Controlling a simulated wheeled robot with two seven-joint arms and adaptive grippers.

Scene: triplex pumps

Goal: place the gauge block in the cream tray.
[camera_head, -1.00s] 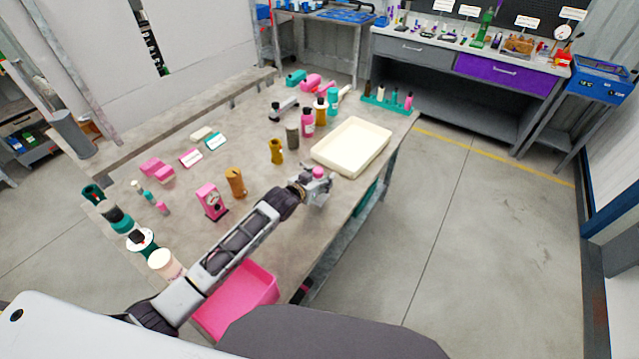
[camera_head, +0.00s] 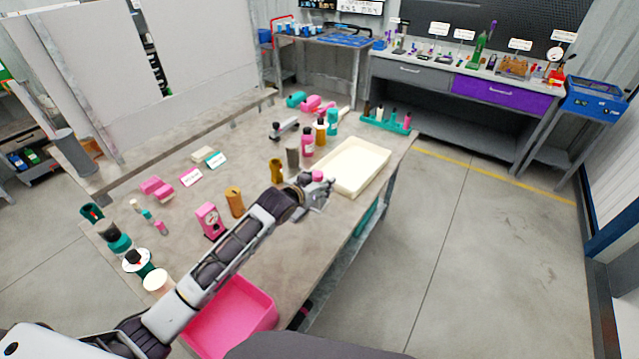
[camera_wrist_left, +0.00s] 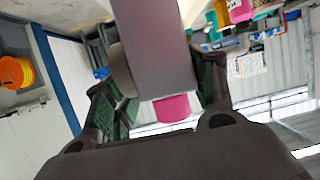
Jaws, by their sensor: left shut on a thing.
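The cream tray (camera_head: 357,162) lies on the table's right side, empty in the part I can see. My left gripper (camera_head: 320,187) is at the tray's near left corner and overlaps it in the head view. It is shut on a block, which I take to be the gauge block. In the left wrist view the block (camera_wrist_left: 155,45) is a grey-mauve bar with a pink round end, between the fingers (camera_wrist_left: 158,88). In the head view only a pink end (camera_head: 317,176) shows. I cannot tell the height above the table. My right gripper is not in view.
Bottles stand left of the tray, among them a pink one (camera_head: 307,143) and a mustard one (camera_head: 276,170). A teal rack (camera_head: 386,122) is behind it. A pink dial gauge (camera_head: 210,220) and a pink bin (camera_head: 232,315) are nearer. The table's right edge is close.

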